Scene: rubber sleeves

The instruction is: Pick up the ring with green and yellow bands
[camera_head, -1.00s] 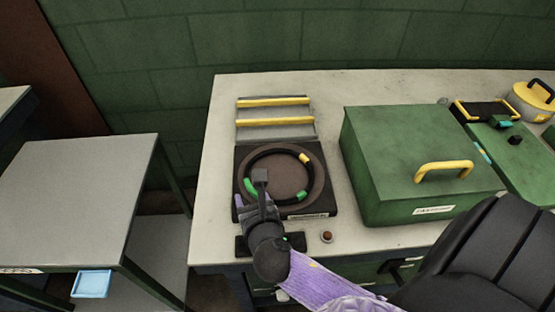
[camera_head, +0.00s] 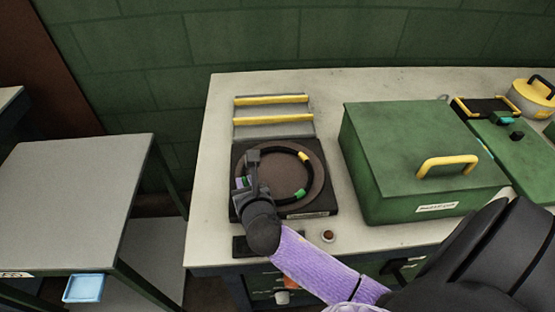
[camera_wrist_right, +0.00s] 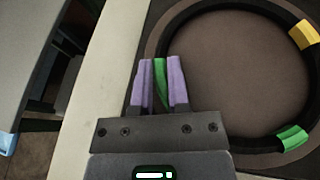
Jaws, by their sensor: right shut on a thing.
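The black ring with green and yellow bands (camera_head: 268,149) lies on the round brown plate of a dark square device. It also shows in the right wrist view (camera_wrist_right: 268,147), with a yellow band at the upper right and a green band at the lower right. My right gripper (camera_head: 243,183) is at the ring's left side. In the right wrist view its purple fingers (camera_wrist_right: 160,82) are shut on another green band of the ring. The fingers hide part of that band. My left gripper is not in view.
A green box with a yellow handle (camera_head: 400,165) stands to the right of the device. A grey panel with two yellow bars (camera_head: 273,128) is behind it. A small round button (camera_head: 328,236) is in front. A grey side table (camera_head: 75,190) stands at the left.

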